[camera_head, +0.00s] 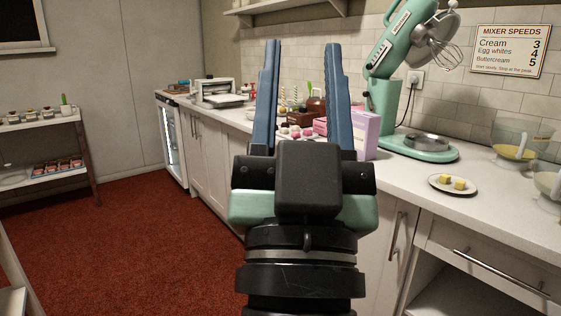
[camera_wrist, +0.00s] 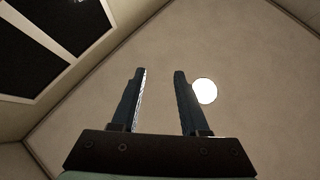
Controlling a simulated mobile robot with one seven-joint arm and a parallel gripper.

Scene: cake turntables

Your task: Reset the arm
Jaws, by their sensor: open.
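My gripper (camera_head: 303,95) stands upright in the middle of the head view, with its two blue fingers pointing up and well apart. It is open, and nothing shows between the fingers except the counter scene behind. In the wrist view my gripper (camera_wrist: 158,95) is also open and empty. That view looks up at a plain ceiling (camera_wrist: 110,85) with a round white light (camera_wrist: 204,91) just right of the fingers. My gripper hides part of the counter and the cabinets in the head view.
A white counter (camera_head: 400,178) runs along the right wall. On it stand a green mixer (camera_head: 385,100), a purple box (camera_head: 367,135), a plate (camera_head: 440,183) with yellow cubes and glass bowls (camera_head: 515,150). A shelf rack (camera_head: 50,185) stands at left. Red carpet (camera_head: 130,240) lies clear between.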

